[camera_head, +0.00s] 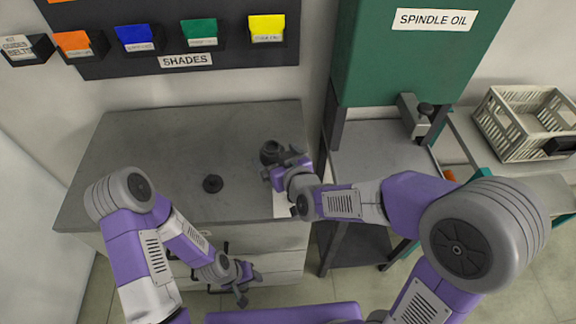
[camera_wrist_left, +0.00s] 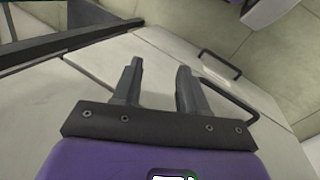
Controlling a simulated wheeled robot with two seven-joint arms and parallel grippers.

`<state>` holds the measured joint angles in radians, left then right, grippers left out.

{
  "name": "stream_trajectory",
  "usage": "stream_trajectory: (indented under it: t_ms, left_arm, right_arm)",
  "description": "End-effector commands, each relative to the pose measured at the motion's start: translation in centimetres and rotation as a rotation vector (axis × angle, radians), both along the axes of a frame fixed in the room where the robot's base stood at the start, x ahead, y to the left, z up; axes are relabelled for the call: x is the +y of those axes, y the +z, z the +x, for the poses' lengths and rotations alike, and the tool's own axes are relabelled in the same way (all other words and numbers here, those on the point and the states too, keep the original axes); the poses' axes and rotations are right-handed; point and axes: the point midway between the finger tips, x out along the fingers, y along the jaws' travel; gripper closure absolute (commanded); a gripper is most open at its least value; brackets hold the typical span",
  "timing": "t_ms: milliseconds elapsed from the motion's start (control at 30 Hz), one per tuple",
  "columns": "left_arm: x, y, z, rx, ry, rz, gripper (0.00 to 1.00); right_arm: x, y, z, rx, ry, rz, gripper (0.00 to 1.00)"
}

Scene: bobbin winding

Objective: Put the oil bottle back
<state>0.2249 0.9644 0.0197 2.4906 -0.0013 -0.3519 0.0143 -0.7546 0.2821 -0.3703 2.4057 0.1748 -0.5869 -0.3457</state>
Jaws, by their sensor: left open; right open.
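A dark, rounded object (camera_head: 270,151) stands at the back right of the grey counter; it may be the oil bottle, but I cannot tell. My right gripper (camera_head: 275,170) is open right beside it, and its wrist hides part of the counter there. I cannot tell whether the fingers touch the object. The green spindle oil tank (camera_head: 412,65) is at the upper right, with a grey tap (camera_head: 414,115) below it. My left gripper (camera_head: 243,282) is open and empty in front of the drawers; its two fingers also show in the left wrist view (camera_wrist_left: 158,85).
Drawers with dark handles (camera_wrist_left: 222,64) are below. A beige crate (camera_head: 505,130) stands at the right. Coloured shade bins (camera_head: 135,38) hang on the wall.

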Motion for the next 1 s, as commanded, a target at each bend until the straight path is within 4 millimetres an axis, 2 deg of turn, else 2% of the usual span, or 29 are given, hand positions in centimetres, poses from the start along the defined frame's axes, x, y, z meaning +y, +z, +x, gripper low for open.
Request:
stream_trajectory:
  t_ms: [33,133,333,700,1000]
  left_arm:
    - [0.0,0.7,0.0,0.000,0.000,0.000,0.57]
    - [0.0,1.3,0.0,0.000,0.000,0.000,0.57]
    - [0.0,0.0,0.0,0.000,0.000,0.000,0.57]
    - [0.0,-2.6,0.0,0.000,0.000,0.000,0.57]
    - [0.0,-3.0,0.0,0.000,0.000,0.000,0.57]
  right_arm:
    - [-0.4,0.9,-1.1,-0.002,0.001,0.003,0.00]
    - [-1.2,1.8,-3.1,-0.003,0.001,0.004,0.00]
    - [-2.1,2.3,-5.3,-0.004,0.001,0.006,0.00]
    - [-3.1,3.1,-7.0,-0.005,-0.008,-0.002,0.00]
    - [-3.2,3.5,-7.7,-0.002,0.000,0.000,0.00]
